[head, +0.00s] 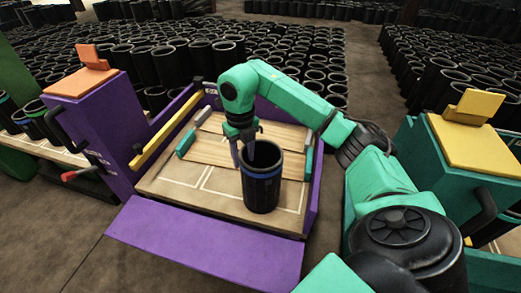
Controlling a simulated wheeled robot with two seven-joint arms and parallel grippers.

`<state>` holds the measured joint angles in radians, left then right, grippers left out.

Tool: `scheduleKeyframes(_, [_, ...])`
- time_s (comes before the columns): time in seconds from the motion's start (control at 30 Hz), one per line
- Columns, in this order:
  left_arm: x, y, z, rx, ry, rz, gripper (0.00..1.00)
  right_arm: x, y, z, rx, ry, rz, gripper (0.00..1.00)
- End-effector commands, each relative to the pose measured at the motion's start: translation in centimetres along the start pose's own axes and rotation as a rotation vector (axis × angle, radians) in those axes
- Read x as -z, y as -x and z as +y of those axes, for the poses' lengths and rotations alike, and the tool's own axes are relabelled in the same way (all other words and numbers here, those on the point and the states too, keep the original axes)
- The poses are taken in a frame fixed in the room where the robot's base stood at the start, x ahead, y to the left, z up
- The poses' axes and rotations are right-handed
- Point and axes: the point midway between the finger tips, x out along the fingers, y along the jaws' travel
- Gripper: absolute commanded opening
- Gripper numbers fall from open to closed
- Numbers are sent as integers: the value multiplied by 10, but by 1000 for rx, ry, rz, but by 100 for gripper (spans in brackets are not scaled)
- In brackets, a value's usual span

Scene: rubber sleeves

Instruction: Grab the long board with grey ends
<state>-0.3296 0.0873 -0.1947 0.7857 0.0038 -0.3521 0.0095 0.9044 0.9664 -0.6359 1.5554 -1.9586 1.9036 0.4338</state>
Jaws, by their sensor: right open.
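The long wooden board with a grey end (222,124) lies at the back of the purple-sided tray (150,190). Its grey left end (203,115) shows; my right arm crosses in front of its right part, so I cannot tell its other end. A second wooden board with teal ends (205,149) lies just in front of it. My right gripper (242,158) points down, open, over the teal-ended board and close to the left rim of a black sleeve. I cannot tell whether it touches the sleeve. My left gripper is out of view.
The black sleeve with a blue band (262,185) stands upright in the tray, in front of the boards. A purple box with an orange top (100,115) stands left, a teal box with a yellow top (475,150) right. Many black sleeves (320,75) fill the floor behind.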

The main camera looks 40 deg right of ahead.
Motion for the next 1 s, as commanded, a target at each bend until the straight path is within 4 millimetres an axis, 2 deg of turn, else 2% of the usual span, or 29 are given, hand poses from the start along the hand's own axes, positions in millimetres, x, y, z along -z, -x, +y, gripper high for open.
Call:
scheduleKeyframes(0.3, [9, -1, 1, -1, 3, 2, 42, 2, -53, 2, -1, 1, 2, 45])
scheduleKeyframes(0.57, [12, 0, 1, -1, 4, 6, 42, 1, -58, 2, -2, 2, -2, 45])
scheduleKeyframes(0.6, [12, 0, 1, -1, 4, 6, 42, 1, -58, 2, -2, 2, -2, 30])
scheduleKeyframes(0.67, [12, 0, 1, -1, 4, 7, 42, 1, -58, 2, -2, 2, -2, 7])
scheduleKeyframes(0.7, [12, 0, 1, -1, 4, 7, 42, 1, -58, 2, -2, 2, -2, 0])
scheduleKeyframes(1.0, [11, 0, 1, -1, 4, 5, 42, 1, -58, 2, -2, 2, -1, 0])
